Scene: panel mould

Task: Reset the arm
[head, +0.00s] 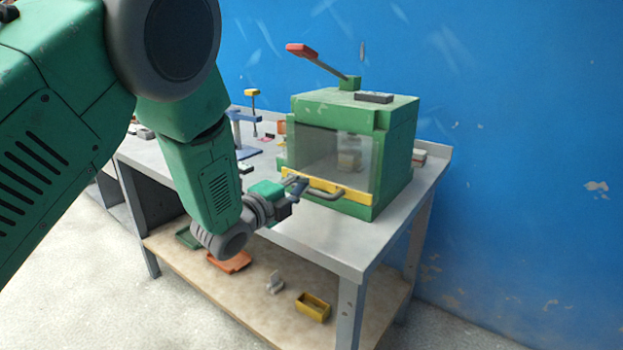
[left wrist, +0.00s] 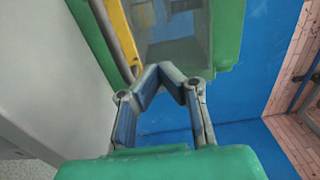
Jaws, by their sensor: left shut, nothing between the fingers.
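My left arm comes in from the left in the head view. Its gripper (head: 298,188) is in front of the green box-shaped machine (head: 395,150), close to the bar handle (head: 325,190) on its yellow-edged clear front door (head: 335,165). In the left wrist view the gripper's fingers (left wrist: 160,68) meet at the tips and hold nothing. The green machine (left wrist: 225,35) and the yellow door edge (left wrist: 121,35) lie just beyond the fingertips. I cannot tell whether the fingers touch the handle. My right gripper is in neither view.
The machine stands on a grey workbench (head: 330,240). A red-ended lever (head: 302,50) rises from its top. A blue clamp-like tool (head: 240,125) stands behind my arm. The lower shelf holds a yellow bin (head: 313,306) and an orange tray (head: 230,262). A blue wall (head: 530,150) closes the right side.

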